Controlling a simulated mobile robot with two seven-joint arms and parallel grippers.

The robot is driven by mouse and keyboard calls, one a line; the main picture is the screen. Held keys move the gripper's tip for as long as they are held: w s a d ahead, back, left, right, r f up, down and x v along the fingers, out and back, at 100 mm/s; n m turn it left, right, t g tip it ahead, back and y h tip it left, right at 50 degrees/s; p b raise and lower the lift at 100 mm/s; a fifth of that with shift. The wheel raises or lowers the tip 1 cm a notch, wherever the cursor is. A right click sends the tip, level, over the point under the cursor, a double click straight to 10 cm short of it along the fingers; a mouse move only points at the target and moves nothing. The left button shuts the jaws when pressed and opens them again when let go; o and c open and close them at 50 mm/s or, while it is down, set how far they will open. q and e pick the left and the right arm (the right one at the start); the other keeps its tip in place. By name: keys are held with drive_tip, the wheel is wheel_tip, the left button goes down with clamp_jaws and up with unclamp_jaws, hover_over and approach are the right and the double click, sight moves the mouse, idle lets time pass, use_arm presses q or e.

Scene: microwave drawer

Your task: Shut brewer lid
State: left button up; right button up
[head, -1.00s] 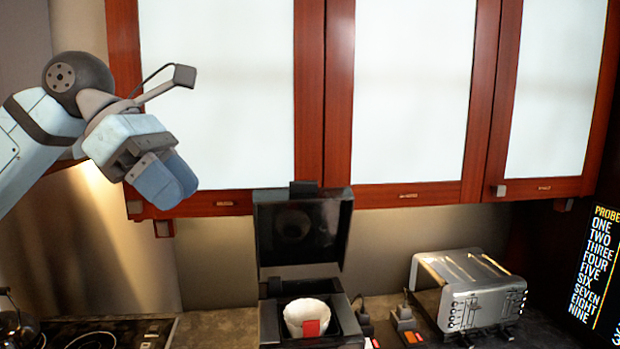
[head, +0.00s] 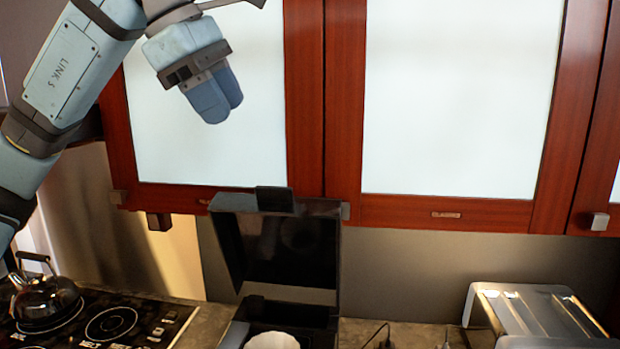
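The brewer (head: 238,334) stands on the counter at the bottom centre, its lower part cut off by the frame edge. Its dark lid (head: 285,245) is open and stands upright at the back, with a black tab (head: 275,199) on its top edge. A white filter (head: 271,341) shows in the brewer's open top. My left gripper (head: 226,112) is above and left of the lid, in front of the cabinet door and clear of the brewer. Its two blue fingers are together with nothing between them. My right gripper is not in view.
Red-framed wall cabinets (head: 455,214) hang above the brewer, close over the lid's top edge. A shiny toaster (head: 540,312) stands at the right. A kettle (head: 45,298) sits on the black cooktop (head: 150,312) at the left. Cords lie on the counter between brewer and toaster.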

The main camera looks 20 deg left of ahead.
sight(272, 187)
use_arm(q)
drive_tip(key=p+x, duration=0.3)
drive_tip(key=x, duration=0.9)
drive_tip(key=shift+w+f, duration=0.15)
drive_tip(key=shift+f, duration=0.05)
drive_tip(key=shift+w+d+f, duration=0.15)
drive_tip(key=shift+w+f, duration=0.1)
drive_tip(key=shift+f, duration=0.3)
clamp_jaws()
